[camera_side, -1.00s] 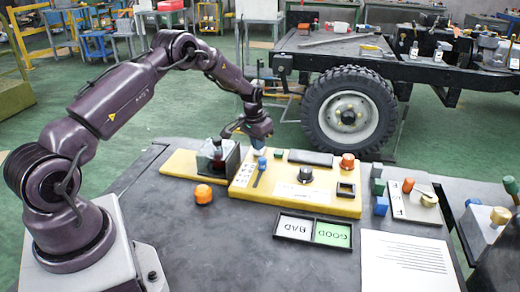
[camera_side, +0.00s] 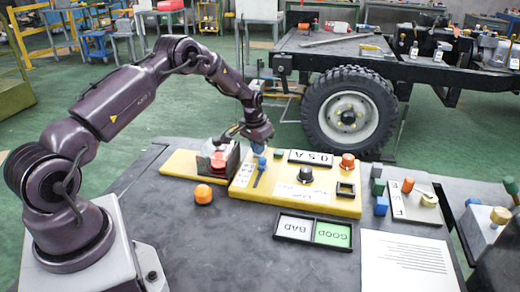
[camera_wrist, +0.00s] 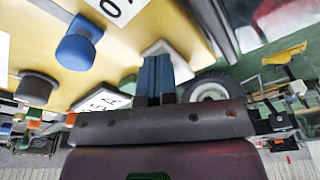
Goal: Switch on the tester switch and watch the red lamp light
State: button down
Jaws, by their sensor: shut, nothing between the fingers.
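The yellow tester panel (camera_side: 320,205) lies on the dark bench. A blue-tipped lever (camera_side: 262,164), seemingly the switch, stands at its left part; a blue knob (camera_wrist: 78,46) shows in the wrist view. The red lamp (camera_side: 218,160) glows inside a dark-walled box at the panel's left end. The display (camera_side: 311,157) at the panel's back edge reads 0.5 A; part of it shows in the wrist view (camera_wrist: 100,102). My gripper (camera_side: 259,149) is shut and empty, just behind the lever. Its blue fingers (camera_wrist: 156,75) are together; contact with the lever cannot be told.
An orange dome (camera_side: 203,194) sits on the bench in front of the box. A black knob (camera_side: 305,175) and a red-orange button (camera_side: 347,161) stand on the panel. A GOOD/BAD tray (camera_side: 312,243) lies in front, with a paper sheet (camera_side: 408,262) to its right.

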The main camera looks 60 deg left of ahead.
jog(key=shift+r, duration=3.55)
jog(key=s+f, duration=0.1)
jog(key=s+d+g, duration=0.1)
jog(key=shift+s+d+f+n, duration=0.15)
jog(key=shift+s+f+n, duration=0.15)
jog(key=shift+f, duration=0.05)
jog(key=s+d+r+m+t, duration=0.3)
jog(key=s+d+r+t, duration=0.1)
jog(key=s+d+r, duration=1.9)
jog(key=s+r, duration=0.2)
jog(key=s, duration=0.2)
jog(key=shift+d+r+m+t, duration=0.3)
jog(key=shift+d+t, duration=0.1)
dwell(0.8)
